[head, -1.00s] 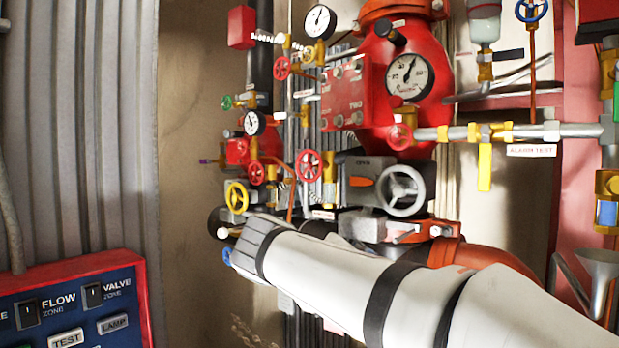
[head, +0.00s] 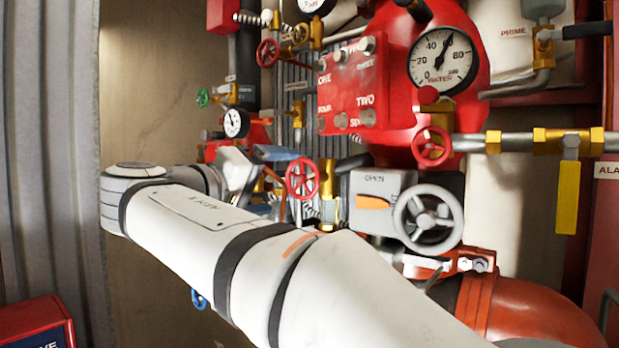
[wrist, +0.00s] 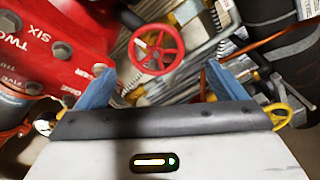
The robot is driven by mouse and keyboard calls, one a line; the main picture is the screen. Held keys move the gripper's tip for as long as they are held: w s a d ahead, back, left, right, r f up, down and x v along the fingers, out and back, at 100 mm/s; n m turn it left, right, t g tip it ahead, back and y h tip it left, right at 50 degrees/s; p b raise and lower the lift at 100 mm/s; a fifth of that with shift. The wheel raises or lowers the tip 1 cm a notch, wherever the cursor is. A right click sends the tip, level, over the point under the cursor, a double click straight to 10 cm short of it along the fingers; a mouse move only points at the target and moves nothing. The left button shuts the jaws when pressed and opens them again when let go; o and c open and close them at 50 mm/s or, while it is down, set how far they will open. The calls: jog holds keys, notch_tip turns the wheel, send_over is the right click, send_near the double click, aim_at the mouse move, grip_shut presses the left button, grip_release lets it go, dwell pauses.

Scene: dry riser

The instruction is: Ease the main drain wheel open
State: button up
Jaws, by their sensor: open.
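A small red handwheel (head: 302,178) stands in front of the pipework, left of the grey valve box. A red wheel (wrist: 157,48) shows in the wrist view, ahead of and between my blue fingertips, apart from them; it appears to be the same one. My gripper (wrist: 160,72) is open and empty. In the head view its blue fingers (head: 275,153) point right toward that small red wheel. A larger grey handwheel (head: 428,218) sits on the box at right. A yellow wheel (wrist: 281,116) is partly hidden behind my gripper. I cannot read which wheel is labelled main drain.
A red numbered box (head: 350,88) and a pressure gauge (head: 441,60) stand above. Other red wheels (head: 431,146) (head: 267,52) and a green one (head: 203,97) are close by. A yellow lever (head: 568,197) hangs at right. My forearm covers the lower pipework.

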aim_at(299, 179)
jog(key=p+x, duration=0.1)
jog(key=x, duration=0.6)
jog(key=shift+s+d+r+p, duration=0.1)
jog(key=shift+d+r+p, duration=0.05)
jog(key=shift+p, duration=0.25)
jog(key=shift+d, duration=0.15)
jog(key=shift+c, duration=0.4)
jog(key=c, duration=0.9)
